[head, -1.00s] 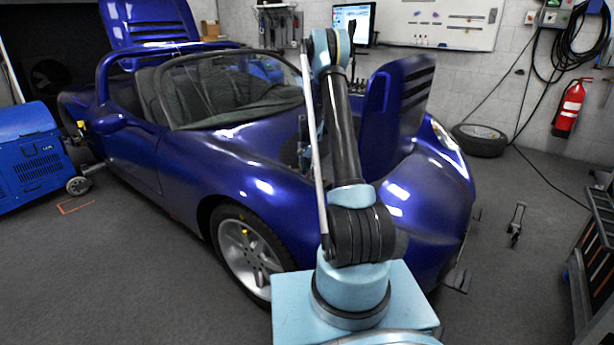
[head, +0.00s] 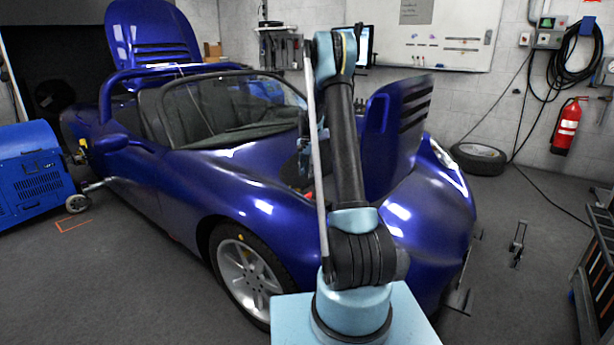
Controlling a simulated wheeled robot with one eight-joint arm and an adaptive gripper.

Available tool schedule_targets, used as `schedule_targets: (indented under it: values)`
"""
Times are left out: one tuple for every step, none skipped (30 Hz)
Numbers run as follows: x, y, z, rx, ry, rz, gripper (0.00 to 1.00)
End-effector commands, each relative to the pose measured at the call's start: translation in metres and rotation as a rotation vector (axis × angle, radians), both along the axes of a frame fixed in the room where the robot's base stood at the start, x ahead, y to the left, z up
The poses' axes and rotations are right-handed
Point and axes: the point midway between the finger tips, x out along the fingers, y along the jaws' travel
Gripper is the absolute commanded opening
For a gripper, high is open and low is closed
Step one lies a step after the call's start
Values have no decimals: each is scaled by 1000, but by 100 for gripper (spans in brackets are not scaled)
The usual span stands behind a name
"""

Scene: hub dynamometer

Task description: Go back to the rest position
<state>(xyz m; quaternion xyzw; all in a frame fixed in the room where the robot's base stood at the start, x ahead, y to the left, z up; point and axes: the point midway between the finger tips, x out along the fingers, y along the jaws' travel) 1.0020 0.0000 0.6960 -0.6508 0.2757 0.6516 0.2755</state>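My arm (head: 345,150) rises from its light blue base (head: 355,310) at the bottom centre to an elbow joint (head: 333,55) near the top. A thin grey rod (head: 319,170) runs alongside the upright link. Beyond the elbow the arm is mostly hidden behind this link. My gripper cannot be made out, so its opening and anything in it are not shown. A dark shape partly shows just left of the link, over the car, but I cannot tell what it is.
A blue open-top car (head: 190,150) fills the middle, close ahead of my base, with a raised panel (head: 395,125) right of my arm. A blue machine (head: 35,175) stands left, a dark rack (head: 595,260) right. A tyre (head: 478,158) lies by the wall. Floor at lower left is clear.

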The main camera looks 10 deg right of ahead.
Motion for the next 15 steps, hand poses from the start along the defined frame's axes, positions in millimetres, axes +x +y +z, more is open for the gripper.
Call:
schedule_targets:
  values:
    - [0, 0, 0, 0, 0, 0, 32]
    - [0, 0, 0, 0, 0, 0, 32]
    - [0, 0, 0, 0, 0, 0, 32]
    - [0, 0, 0, 0, 0, 0, 32]
    - [-1, 0, 1, 0, 0, 1, 32]
    - [-2, 0, 3, 1, -1, 3, 32]
    - [-4, 0, 5, 0, -1, 5, 32]
    - [-7, 0, 8, 0, -3, 9, 32]
    - [-11, 0, 13, 0, -4, 16, 32]
    - [-15, 0, 17, 0, -6, 23, 32]
    - [-20, 0, 23, 0, -7, 30, 32]
    - [-27, 0, 31, 0, -10, 41, 32]
    - [-33, 0, 37, -1, -12, 50, 32]
    - [-39, 0, 44, -1, -15, 61, 32]
    - [-48, 0, 52, -1, -18, 73, 32]
